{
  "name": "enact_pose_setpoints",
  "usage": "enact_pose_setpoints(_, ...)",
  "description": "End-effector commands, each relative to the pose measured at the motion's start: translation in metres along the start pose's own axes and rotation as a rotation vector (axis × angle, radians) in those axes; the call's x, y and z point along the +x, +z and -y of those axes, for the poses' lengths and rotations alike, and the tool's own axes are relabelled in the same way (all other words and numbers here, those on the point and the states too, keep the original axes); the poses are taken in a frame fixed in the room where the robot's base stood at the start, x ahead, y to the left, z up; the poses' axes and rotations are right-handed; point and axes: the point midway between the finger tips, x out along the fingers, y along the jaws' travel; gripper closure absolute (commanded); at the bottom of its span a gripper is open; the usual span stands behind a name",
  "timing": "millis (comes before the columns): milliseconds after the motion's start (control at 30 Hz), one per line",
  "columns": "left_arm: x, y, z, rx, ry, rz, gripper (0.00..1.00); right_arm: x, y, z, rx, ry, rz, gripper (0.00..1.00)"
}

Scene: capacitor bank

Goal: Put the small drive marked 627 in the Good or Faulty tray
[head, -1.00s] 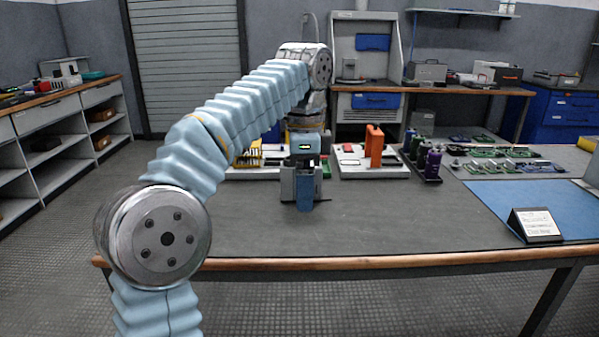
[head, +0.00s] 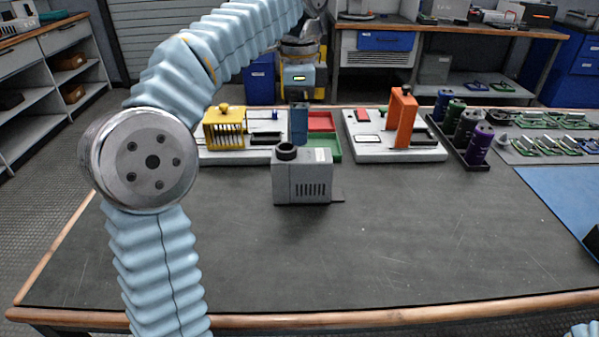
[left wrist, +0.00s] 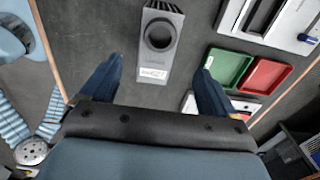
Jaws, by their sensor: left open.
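The small drive (head: 302,188) is a grey box with side vents and a round black collar on top. It stands upright on the table. In the left wrist view the drive (left wrist: 155,62) carries a white label that seems to read 627. My left gripper (head: 299,124) is open and empty behind the drive; one blue finger shows in the head view. In the left wrist view both fingers (left wrist: 160,66) are spread, with the drive ahead between them, apart from it. A red tray (head: 322,121) and a green tray (head: 333,150) lie behind. I read no tray names. My right gripper is out of view.
A yellow fixture (head: 226,128) on a pale base stands left of the trays. An orange fixture (head: 402,118) stands right of them. Several cylindrical capacitors (head: 480,144) and green boards (head: 540,145) are farther right. The table's front and middle are clear.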

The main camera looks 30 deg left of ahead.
Motion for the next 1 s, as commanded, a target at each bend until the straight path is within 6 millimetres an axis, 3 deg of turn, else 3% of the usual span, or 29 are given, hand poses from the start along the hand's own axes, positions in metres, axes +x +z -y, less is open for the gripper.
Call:
enact_pose_setpoints(33, 0.016, 0.001, -0.001, 0.000, 0.003, 0.002, 0.11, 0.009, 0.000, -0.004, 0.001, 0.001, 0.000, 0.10)
enact_pose_setpoints(200, 0.049, 0.001, -0.001, 0.000, 0.002, 0.002, 0.11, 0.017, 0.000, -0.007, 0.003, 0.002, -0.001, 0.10)
enact_pose_setpoints(467, 0.073, 0.000, -0.001, 0.000, 0.002, 0.003, 0.11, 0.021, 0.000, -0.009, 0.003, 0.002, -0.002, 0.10)
enact_pose_setpoints(700, 0.110, -0.002, -0.003, -0.001, 0.002, 0.002, 0.11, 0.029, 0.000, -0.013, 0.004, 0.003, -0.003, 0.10)
enact_pose_setpoints(1000, 0.116, -0.002, -0.003, -0.001, 0.001, 0.000, 0.11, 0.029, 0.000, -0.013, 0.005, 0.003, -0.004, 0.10)
